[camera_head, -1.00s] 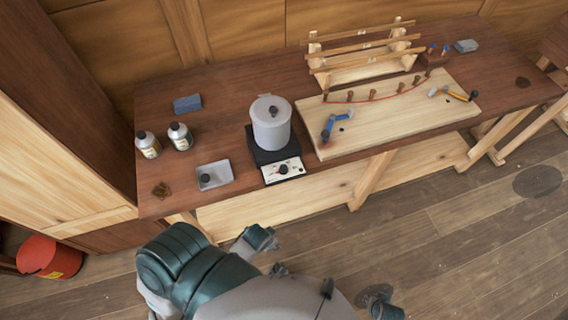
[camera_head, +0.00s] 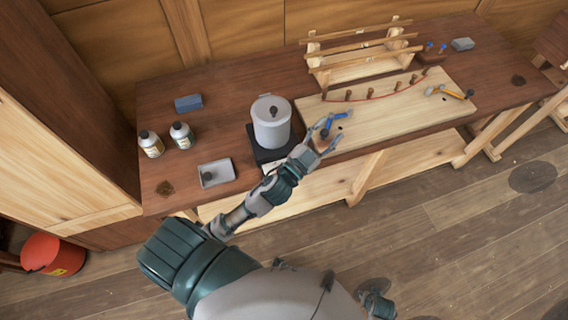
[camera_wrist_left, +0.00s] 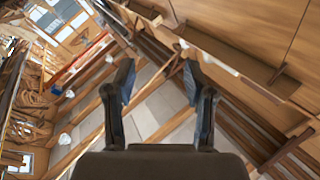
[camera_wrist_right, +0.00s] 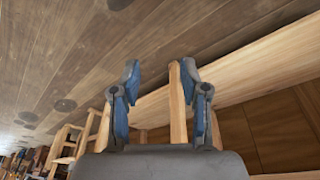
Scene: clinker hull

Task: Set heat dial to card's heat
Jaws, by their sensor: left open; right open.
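The heating plate (camera_head: 254,138) is a dark box with a pale front panel (camera_head: 268,169), standing near the bench's front edge. A lidded grey pot (camera_head: 271,124) sits on it. My left forearm and wrist cover most of the panel, so the dial is hidden. My left gripper (camera_head: 328,138) is open, right of the heating plate, over the left end of the pale board. It also shows open and empty in the left wrist view (camera_wrist_left: 158,80). My right gripper (camera_wrist_right: 161,75) is open and empty in the right wrist view. I cannot make out a card.
The pale board (camera_head: 400,118) carries clamps and a red line along pegs. A wooden rack (camera_head: 350,66) stands behind it. Two bottles (camera_head: 181,135), a blue block (camera_head: 188,103) and a grey tray (camera_head: 216,173) are on the left. A red bucket (camera_head: 52,254) stands on the floor.

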